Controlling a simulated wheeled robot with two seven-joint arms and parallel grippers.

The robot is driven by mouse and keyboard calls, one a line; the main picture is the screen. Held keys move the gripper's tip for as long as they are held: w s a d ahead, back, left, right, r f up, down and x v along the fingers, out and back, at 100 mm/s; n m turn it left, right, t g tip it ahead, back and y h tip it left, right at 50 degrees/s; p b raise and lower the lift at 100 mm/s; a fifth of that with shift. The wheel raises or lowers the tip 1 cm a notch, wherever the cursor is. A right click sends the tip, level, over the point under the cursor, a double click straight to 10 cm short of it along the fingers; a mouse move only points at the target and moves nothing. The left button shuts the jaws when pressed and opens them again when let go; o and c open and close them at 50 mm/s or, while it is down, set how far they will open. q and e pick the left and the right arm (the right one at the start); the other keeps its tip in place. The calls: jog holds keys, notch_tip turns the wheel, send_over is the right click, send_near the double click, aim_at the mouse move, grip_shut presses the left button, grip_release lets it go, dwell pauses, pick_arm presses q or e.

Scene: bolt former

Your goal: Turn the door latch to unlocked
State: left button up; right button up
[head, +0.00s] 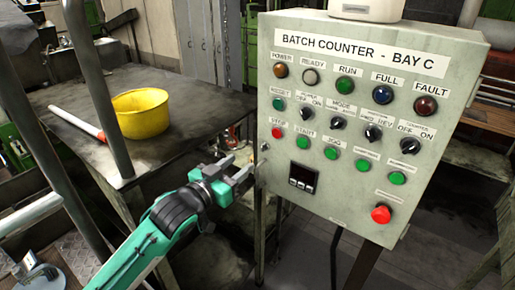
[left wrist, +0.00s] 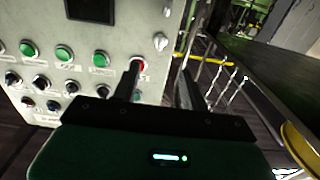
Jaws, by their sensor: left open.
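The grey control cabinet (head: 345,215) is labelled "BATCH COUNTER - BAY C". A small metal latch (head: 264,147) sits at its left front edge, beside the red stop button; its turn position is too small to read. In the left wrist view the latch (left wrist: 160,41) shows beyond and between the fingertips. My left gripper (head: 249,170) is open and empty, just left of the cabinet edge and slightly below the latch, apart from it. It also shows in the left wrist view (left wrist: 159,76), with one finger overlapping the panel near the red button. My right gripper is out of view.
The panel carries lamps, selector switches, green buttons and a red emergency button (head: 381,214). A dark table (head: 75,100) at the left holds a yellow bowl (head: 140,112) and a red-and-white rod (head: 78,124). Metal posts stand at the left.

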aim_at(262, 147)
pick_arm(q)
jog(key=x, duration=0.9)
jog(key=shift+w+d, duration=0.15)
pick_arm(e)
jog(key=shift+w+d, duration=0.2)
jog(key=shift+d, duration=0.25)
pick_arm(q)
grip_shut()
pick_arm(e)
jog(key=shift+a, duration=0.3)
